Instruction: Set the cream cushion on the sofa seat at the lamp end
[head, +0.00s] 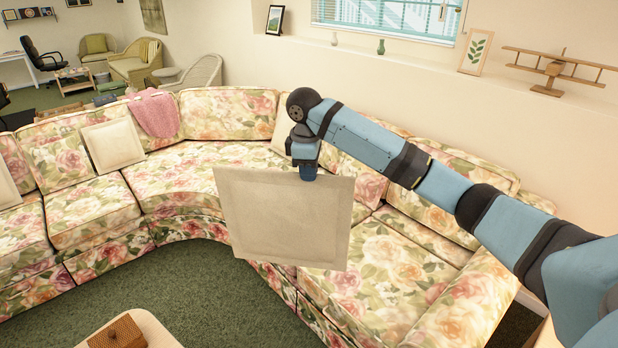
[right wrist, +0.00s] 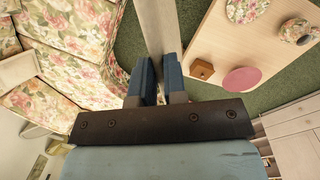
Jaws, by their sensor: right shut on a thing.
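My right gripper (head: 306,172) is shut on the top edge of a square cream cushion (head: 282,220). The cushion hangs upright in the air in front of the right part of the floral sofa (head: 392,270), hiding some of the seat behind it. In the right wrist view the cushion (right wrist: 157,25) shows edge-on as a pale strip between the fingers (right wrist: 160,80). I see no lamp in either view. My left gripper is not in view.
Another cream cushion (head: 112,147) leans on the left backrest, and a pink throw (head: 153,111) hangs near the corner. The right seat looks clear. A coffee table (head: 160,335) with a wooden box (head: 118,334) stands at front left; a pink disc (right wrist: 242,80) lies on it.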

